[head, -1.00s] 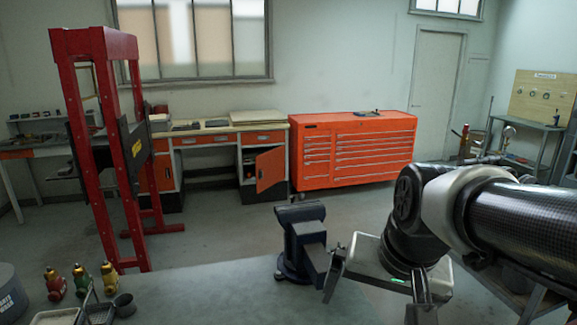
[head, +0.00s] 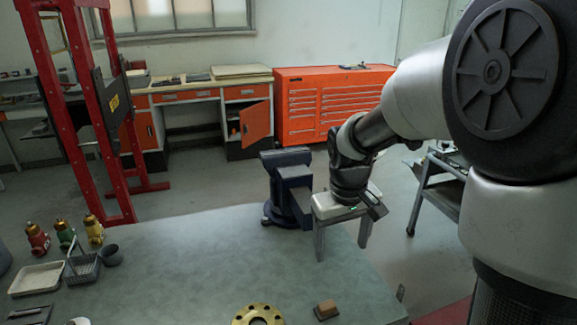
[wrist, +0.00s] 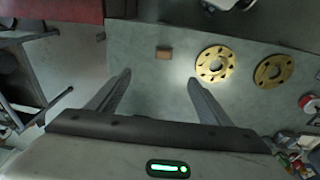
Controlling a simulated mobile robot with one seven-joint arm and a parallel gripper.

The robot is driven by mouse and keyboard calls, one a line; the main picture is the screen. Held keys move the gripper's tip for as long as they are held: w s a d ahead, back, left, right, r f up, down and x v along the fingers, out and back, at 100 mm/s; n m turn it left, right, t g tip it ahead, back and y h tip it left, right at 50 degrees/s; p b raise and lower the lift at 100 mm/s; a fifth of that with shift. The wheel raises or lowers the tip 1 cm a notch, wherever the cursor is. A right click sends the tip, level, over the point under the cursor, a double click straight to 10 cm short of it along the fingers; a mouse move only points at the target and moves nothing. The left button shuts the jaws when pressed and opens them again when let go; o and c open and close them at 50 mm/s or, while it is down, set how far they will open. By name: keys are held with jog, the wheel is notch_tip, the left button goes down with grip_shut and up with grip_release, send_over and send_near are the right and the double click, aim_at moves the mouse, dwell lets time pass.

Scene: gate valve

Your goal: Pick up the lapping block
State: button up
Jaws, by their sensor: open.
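A small brown block, likely the lapping block (head: 326,310), lies on the grey-green bench top at the bottom of the head view, right of a brass flange. In the wrist view the block (wrist: 163,53) sits on the bench beyond the fingertips, roughly in line with the gap between them. My gripper (head: 342,250) is open and empty, with its fingers pointing down beside the blue vise. It is apart from the block and farther back in the head view. Its two spread fingers also show in the wrist view (wrist: 158,79).
A blue vise (head: 289,187) stands at the bench's far edge, close to my gripper. Brass flanges (wrist: 216,63) lie beside the block; another flange (wrist: 272,71) is farther right. Small bottles (head: 65,234) and trays (head: 38,279) are at the left. The bench middle is clear.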

jog(key=g+b, duration=0.1)
send_over(327, 304)
notch_tip(327, 304, down, 11)
jog(key=shift+n+y, duration=0.3)
jog(key=shift+n, duration=0.1)
jog(key=f, duration=1.2)
jog(key=shift+s+a, duration=0.1)
jog(key=shift+s, duration=0.15)
jog(key=shift+w+f, duration=0.2)
jog(key=shift+f, duration=2.75)
jog(key=c, duration=1.5)
notch_tip(327, 304, up, 10)
jog(key=shift+r, duration=0.1)
jog(key=o, duration=0.8)
jog(key=shift+c, duration=1.6)
